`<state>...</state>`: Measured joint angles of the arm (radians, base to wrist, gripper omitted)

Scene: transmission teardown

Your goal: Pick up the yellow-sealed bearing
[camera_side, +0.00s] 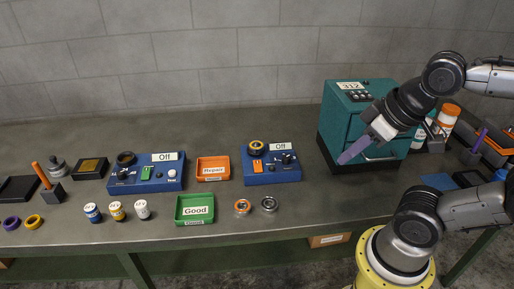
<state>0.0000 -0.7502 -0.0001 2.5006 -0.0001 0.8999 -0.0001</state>
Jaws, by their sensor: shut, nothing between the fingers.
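My gripper (352,152) has purple fingers, which are shut and empty. It hangs in front of the teal machine at right, well away from the bearings. A ring-shaped bearing with an orange seal (242,207) lies on the bench just right of the green tray. A grey bearing (269,204) lies beside it, apart from it. A dark round part with a yellow ring (256,147) sits on top of the right blue device. At this size I cannot tell for certain which of these is the yellow-sealed bearing.
A green "Good" tray (194,222) and an orange "Repair" tray (213,178) stand mid-bench. The right blue device (285,177) and left blue device (126,185) both read "Off". The teal machine (330,150) reads "312". Open bench lies right of the grey bearing.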

